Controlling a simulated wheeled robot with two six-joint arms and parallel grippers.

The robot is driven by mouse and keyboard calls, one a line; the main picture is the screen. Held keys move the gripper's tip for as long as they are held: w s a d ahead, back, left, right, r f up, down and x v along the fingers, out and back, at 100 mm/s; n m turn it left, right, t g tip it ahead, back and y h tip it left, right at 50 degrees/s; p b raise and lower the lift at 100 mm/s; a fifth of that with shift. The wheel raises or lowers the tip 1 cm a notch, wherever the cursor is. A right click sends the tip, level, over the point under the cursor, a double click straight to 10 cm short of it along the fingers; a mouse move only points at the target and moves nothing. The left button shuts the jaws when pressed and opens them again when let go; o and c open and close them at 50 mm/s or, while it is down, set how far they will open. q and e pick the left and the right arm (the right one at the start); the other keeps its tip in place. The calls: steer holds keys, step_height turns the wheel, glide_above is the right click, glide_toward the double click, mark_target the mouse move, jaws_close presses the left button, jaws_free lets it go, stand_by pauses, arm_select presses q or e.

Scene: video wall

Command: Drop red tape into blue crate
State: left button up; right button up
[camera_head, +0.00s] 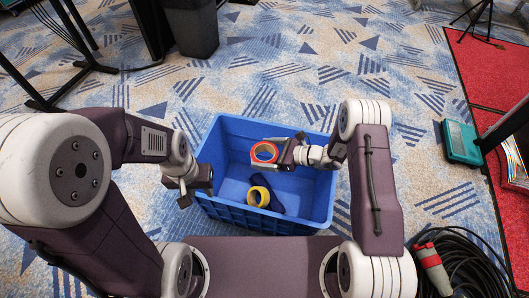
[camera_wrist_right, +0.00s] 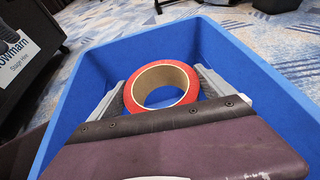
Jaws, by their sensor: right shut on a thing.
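The red tape (camera_head: 265,160), a roll with a tan inner core, is held over the blue crate (camera_head: 235,214). In the right wrist view the red tape (camera_wrist_right: 193,84) sits between the two grey fingers, with the crate's blue walls (camera_wrist_right: 88,88) around it. My right gripper (camera_head: 266,152) is shut on the tape. My left gripper (camera_head: 197,190) is empty beside the crate's left edge; its finger gap is too unclear to judge.
A yellow tape roll (camera_head: 251,196) and a dark object (camera_head: 278,206) lie inside the crate. A teal case (camera_head: 460,142) and a coiled black cable (camera_head: 465,262) lie to the right. A dark bin (camera_head: 192,28) stands behind.

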steer(key=shift+r, duration=0.1)
steer(key=o, duration=1.4)
steer(key=shift+c, duration=0.2)
steer(key=p+v, duration=0.5)
steer(key=v, duration=0.4)
steer(key=shift+a, duration=0.1)
